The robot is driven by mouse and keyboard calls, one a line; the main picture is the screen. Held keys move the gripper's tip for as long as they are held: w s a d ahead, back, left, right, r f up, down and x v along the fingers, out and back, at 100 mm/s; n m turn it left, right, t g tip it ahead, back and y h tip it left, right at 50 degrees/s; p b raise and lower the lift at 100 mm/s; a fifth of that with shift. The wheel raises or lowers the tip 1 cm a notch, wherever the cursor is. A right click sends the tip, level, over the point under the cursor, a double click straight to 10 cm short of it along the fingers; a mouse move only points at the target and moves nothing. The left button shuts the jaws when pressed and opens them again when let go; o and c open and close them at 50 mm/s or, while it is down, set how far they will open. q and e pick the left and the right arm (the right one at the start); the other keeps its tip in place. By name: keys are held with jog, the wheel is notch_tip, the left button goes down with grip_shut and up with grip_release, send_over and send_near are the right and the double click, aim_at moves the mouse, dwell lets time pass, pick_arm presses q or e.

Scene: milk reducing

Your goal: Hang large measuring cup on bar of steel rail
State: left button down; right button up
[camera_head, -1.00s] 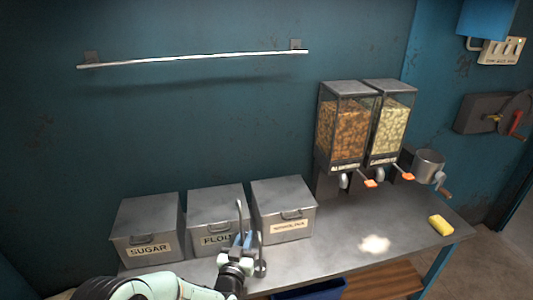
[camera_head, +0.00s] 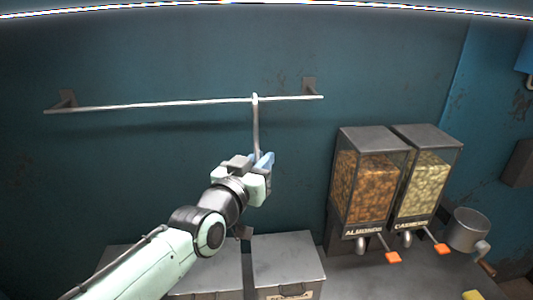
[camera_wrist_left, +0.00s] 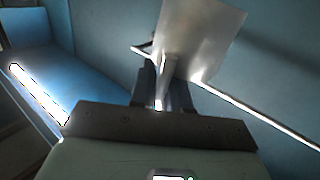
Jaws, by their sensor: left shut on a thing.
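The steel rail's bar (camera_head: 170,105) runs across the teal wall on two brackets; it also crosses the left wrist view (camera_wrist_left: 262,119) diagonally. My left gripper (camera_head: 264,163) is below the bar, towards its right end, shut on the large measuring cup (camera_head: 256,128). The cup's long thin handle stands upright, with its top overlapping the bar in the head view. I cannot tell whether the hooked end touches or passes over the bar. The cup's bowl is mostly hidden behind my gripper. In the left wrist view, metal (camera_wrist_left: 203,38) rises between the gripper fingers (camera_wrist_left: 162,88). My right gripper is not in view.
Lidded metal bins (camera_head: 288,258) stand on the counter below my arm. Almond (camera_head: 368,185) and cashew (camera_head: 425,180) dispensers stand to the right, with a metal pot (camera_head: 467,230) beside them. The wall around the bar is clear. A bright lamp shows at the top.

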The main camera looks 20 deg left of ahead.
pick_arm(q)
jog(key=shift+w+a+r, duration=0.1)
jog(key=shift+a, duration=0.2)
jog(key=shift+w+a, duration=0.15)
jog(key=shift+w, duration=0.1)
jog(key=shift+w+a+p, duration=0.35)
jog(key=shift+w+p, duration=0.05)
jog(key=shift+w, duration=0.35)
jog(key=w+a+p, duration=0.2)
jog(key=w+a, duration=0.5)
jog(key=w, duration=0.4)
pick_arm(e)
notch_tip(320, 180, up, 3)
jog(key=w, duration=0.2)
pick_arm(q)
jog(key=shift+d+f+b, duration=0.15)
jog(key=shift+f+b, duration=1.3)
jog(key=shift+f, duration=0.6)
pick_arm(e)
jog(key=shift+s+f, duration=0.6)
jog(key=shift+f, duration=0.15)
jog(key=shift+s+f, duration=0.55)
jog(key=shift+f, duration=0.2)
